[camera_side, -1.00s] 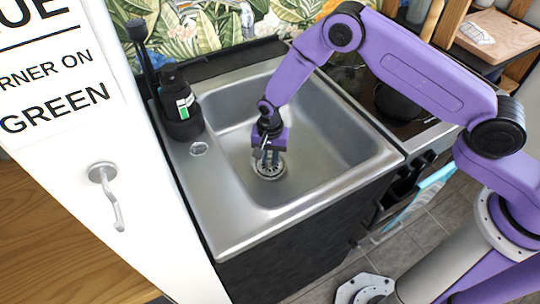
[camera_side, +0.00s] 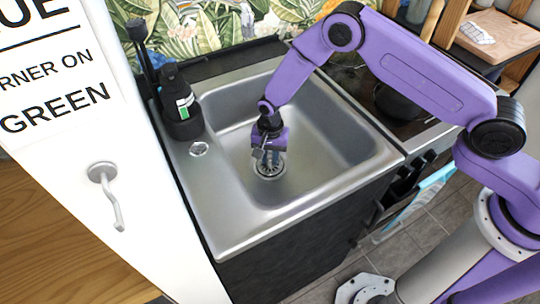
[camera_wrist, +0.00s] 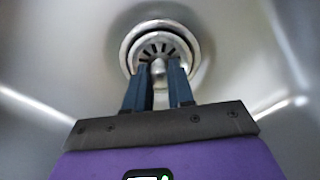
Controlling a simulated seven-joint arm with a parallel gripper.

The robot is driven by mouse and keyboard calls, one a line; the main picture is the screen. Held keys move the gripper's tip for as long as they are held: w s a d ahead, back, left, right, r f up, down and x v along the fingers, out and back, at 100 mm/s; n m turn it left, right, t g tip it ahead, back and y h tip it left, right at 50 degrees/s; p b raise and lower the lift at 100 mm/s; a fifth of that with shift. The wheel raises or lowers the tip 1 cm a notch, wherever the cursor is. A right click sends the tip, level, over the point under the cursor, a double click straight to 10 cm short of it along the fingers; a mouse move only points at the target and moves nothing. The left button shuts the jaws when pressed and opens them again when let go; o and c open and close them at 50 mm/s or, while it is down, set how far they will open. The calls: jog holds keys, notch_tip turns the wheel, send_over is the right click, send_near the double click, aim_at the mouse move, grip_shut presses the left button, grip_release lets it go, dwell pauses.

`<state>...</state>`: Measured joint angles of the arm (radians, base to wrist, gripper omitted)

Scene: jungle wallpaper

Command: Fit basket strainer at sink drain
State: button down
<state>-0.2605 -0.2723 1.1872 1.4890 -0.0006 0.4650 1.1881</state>
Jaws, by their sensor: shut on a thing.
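The basket strainer (camera_wrist: 160,45) is a round metal piece with dark radial slots and a central knob. It also shows in the side view (camera_side: 269,169). My gripper (camera_wrist: 160,72) is shut on the strainer's central knob, with a dark blue finger on each side of it. In the side view my gripper (camera_side: 266,158) points down into the sink basin. The strainer lies at the drain (camera_wrist: 128,50), whose metal ring shows around it. I cannot tell whether the strainer is fully seated, and the fingers hide part of its near side.
The steel sink (camera_side: 330,135) has walls around my gripper. A black soap bottle (camera_side: 181,110) stands at its left rim. A stove with a black pan (camera_side: 395,103) is to the right. The basin around the drain is otherwise empty.

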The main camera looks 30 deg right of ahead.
jog(key=c, duration=0.9)
grip_release()
notch_tip(320, 180, up, 18)
jog(key=shift+f, duration=0.25)
jog(key=s+d+r+n, duration=0.3)
jog(key=s+r+n, duration=0.2)
jog(key=s, duration=0.2)
jog(key=s+d+r+n, duration=0.3)
jog(key=s+r+n, duration=0.1)
jog(key=s, duration=0.3)
jog(key=s+d+r+n, duration=0.1)
jog(key=s+d+n, duration=0.4)
jog(key=s+d, duration=0.2)
jog(key=s+d+r+n, duration=0.2)
jog(key=s+d+n, duration=0.4)
jog(key=s, duration=0.6)
jog(key=shift+d, duration=0.35)
